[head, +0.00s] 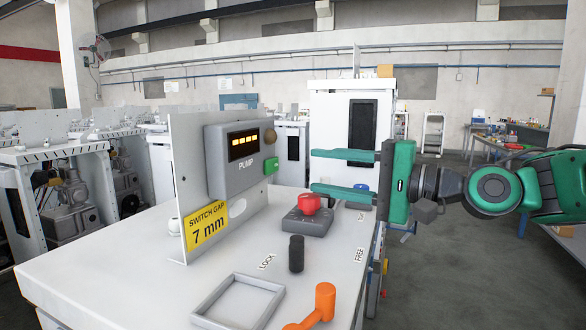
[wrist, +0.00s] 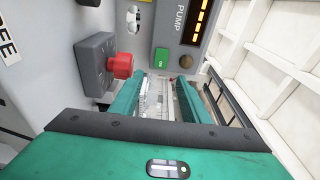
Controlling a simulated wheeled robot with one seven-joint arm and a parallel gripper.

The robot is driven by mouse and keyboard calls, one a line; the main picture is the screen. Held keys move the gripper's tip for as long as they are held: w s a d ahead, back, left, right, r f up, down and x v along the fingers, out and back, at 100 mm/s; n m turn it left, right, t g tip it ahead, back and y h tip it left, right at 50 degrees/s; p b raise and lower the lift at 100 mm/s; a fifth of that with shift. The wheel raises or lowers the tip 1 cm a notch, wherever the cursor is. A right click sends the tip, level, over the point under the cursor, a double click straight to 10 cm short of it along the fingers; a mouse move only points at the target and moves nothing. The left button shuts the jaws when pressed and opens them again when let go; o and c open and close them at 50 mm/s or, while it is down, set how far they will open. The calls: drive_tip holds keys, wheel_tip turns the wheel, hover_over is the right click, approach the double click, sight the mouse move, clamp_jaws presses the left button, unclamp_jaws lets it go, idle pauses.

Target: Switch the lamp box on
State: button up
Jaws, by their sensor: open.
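A grey box (head: 226,178) marked PUMP is mounted on an upright white panel. It carries a display (head: 243,143) with lit amber bars, a green square button (head: 271,165) and a dull brown round dome (head: 270,136), which looks unlit. My gripper (head: 315,170) is open and empty, to the right of the box, with its fingers pointing left toward it. In the wrist view, my gripper's fingertips (wrist: 167,82) are apart, with the green button (wrist: 161,58) and brown dome (wrist: 186,61) beyond them. No contact with the box shows.
A red mushroom button (head: 309,203) on a grey base stands below my fingers. A black post (head: 296,254), an orange handle (head: 323,302) and an empty grey frame (head: 240,303) are on the white table (head: 110,255). A yellow sign (head: 206,224) reads "SWITCH GAP 7 mm".

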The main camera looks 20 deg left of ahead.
sight(277, 165)
drive_tip(key=x, duration=0.8)
drive_tip(key=shift+a, duration=0.2)
drive_tip(key=shift+w, duration=0.1)
drive_tip(key=c, duration=1.1)
